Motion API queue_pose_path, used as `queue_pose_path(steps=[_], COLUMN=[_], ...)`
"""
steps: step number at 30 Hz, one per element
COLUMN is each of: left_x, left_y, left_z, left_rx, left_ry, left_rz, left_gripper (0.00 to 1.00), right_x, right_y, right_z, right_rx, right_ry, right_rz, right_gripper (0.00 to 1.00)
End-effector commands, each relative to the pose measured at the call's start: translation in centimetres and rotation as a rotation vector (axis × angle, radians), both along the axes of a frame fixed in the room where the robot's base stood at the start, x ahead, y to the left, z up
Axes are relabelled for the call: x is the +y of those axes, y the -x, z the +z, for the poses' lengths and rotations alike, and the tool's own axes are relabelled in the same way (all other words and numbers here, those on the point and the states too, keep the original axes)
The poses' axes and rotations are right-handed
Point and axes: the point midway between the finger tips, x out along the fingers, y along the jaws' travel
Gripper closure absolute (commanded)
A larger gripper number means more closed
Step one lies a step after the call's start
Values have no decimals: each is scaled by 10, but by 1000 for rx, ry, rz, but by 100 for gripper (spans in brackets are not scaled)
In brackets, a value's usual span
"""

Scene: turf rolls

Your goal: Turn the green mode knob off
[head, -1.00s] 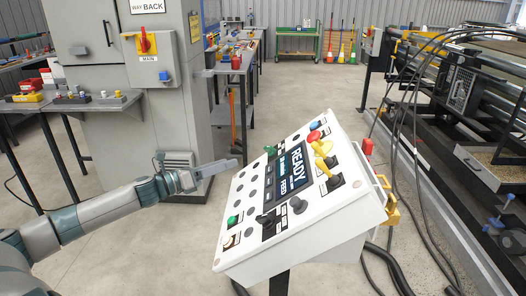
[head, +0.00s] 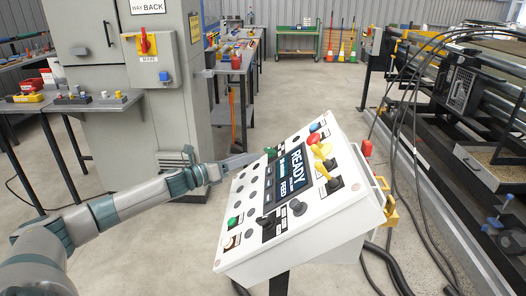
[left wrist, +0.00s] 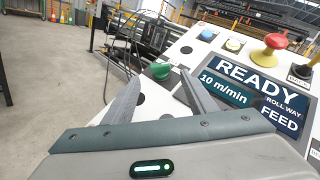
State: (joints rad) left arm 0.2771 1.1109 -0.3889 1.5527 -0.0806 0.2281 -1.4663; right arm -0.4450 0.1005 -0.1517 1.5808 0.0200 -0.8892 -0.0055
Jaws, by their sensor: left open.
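The green mode knob (head: 270,152) sits near the far left edge of the white sloped control panel (head: 238,190). In the left wrist view the green knob (left wrist: 158,71) lies ahead, between the lines of my two fingers. My left gripper (head: 253,157) is open and empty, reaching in from the left, close to the knob; I cannot tell whether it touches it. Its fingers (left wrist: 160,79) spread either side of the knob in the left wrist view. The knob's pointer direction and label are too small to read. My right gripper is not in view.
The panel also carries a dark READY display (head: 291,172), a red mushroom button (head: 313,138), yellow handles (head: 322,160), black knobs (head: 265,220) and a green button (head: 233,221). A grey cabinet (head: 95,45) stands behind left, cables and a machine (head: 470,90) at right.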

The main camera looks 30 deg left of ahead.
Motion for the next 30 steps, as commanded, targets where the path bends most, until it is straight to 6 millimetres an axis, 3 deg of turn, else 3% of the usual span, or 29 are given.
queue_pose_path(steps=[12, 18, 30], left_x=[-16, -23, -26], left_y=[-42, -59, -67], left_z=[3, 2, 0], left_rx=[-3, -1, 0], left_ry=[-1, 0, -1], left_rz=[0, 0, 0], left_gripper=[48, 48, 48], right_x=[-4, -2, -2], right_y=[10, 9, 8], right_z=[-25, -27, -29], right_rx=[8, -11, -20], right_ry=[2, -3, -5], right_rz=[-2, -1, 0], right_gripper=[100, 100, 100])
